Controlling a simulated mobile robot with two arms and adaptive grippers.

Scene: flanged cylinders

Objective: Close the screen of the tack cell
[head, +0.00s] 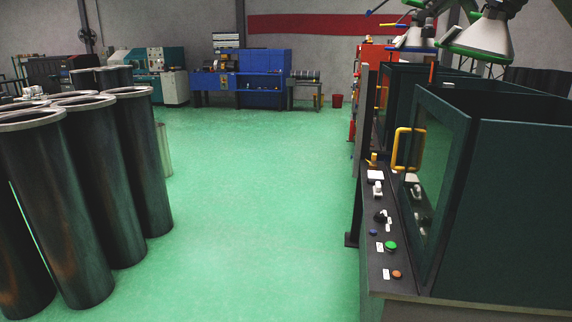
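A dark teal cell (520,215) stands at the right, open at the top. On its left side is a framed, see-through screen (432,165) with a yellow handle (396,150) at its far edge. From this angle I cannot tell whether the screen is fully shut or partly open. A second similar cell (397,85) stands behind it, mostly hidden; no label shows which is the tack cell. Neither of my grippers is in view.
A dark ledge (381,262) with a green button (390,245) and an orange button (396,274) runs along the cell. Tall flanged cylinders (90,190) crowd the left. The green floor (260,200) between is clear. A blue machine (250,75) stands far back.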

